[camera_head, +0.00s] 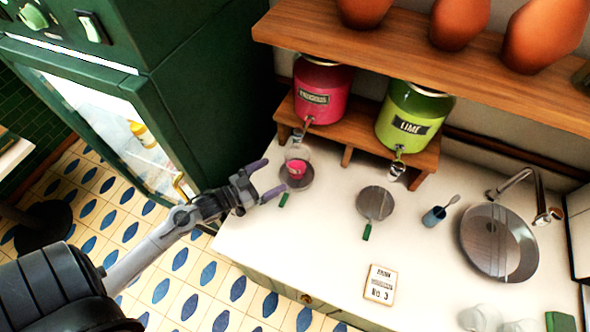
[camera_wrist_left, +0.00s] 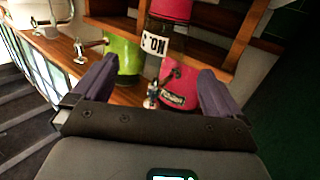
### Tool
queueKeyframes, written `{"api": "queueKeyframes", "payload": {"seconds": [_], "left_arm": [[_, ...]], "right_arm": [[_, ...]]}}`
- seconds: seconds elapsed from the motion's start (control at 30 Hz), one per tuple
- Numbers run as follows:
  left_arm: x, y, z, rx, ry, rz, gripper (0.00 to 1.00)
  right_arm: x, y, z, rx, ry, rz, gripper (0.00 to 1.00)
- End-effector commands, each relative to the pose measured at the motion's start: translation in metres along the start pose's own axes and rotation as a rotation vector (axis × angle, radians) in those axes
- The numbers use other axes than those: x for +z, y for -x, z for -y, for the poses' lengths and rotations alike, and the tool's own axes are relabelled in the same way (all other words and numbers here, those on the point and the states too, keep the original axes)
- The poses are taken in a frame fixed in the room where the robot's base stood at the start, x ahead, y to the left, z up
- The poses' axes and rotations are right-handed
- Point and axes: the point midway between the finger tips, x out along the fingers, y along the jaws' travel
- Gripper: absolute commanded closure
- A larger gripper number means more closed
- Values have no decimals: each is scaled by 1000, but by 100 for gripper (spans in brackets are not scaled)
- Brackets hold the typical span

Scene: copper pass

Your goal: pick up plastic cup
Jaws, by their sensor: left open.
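A clear plastic cup (camera_head: 297,153) with pink in its lower part stands upright on a round metal plate with a green handle, under the tap of the pink dispenser (camera_head: 320,85). My left gripper (camera_head: 274,179) is open just left of the cup, its fingers pointing towards it. The cup does not look to be between the fingers. In the left wrist view my two dark fingers (camera_wrist_left: 152,92) are spread apart. My right gripper is not in view.
A lime dispenser (camera_head: 412,118) stands right of the pink one, above a second round plate (camera_head: 375,203). A wooden shelf (camera_head: 420,65) overhangs. The counter's front left is clear.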

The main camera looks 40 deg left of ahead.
Motion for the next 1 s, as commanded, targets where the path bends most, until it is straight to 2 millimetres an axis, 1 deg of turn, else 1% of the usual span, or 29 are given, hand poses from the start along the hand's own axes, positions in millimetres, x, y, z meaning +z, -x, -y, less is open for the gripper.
{"api": "queueKeyframes", "payload": {"seconds": [0.1, 0.3, 0.4, 0.57, 0.67, 0.9, 1.0], "left_arm": [[0, -13, 0, 0, -1, -4, 0], [0, -41, 1, -1, -1, -4, 0], [0, -49, 1, -1, -2, -2, 0], [0, -56, 0, -1, -2, -1, 0], [0, -63, 1, -1, -1, -1, 0], [1, -93, 4, -1, -1, -3, 0], [1, -102, 4, -1, -1, -3, 0]], "right_arm": [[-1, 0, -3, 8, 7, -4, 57], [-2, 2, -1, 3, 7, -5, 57], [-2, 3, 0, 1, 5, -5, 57], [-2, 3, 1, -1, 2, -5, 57], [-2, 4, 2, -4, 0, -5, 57], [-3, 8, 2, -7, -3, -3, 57], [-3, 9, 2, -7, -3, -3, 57]]}}
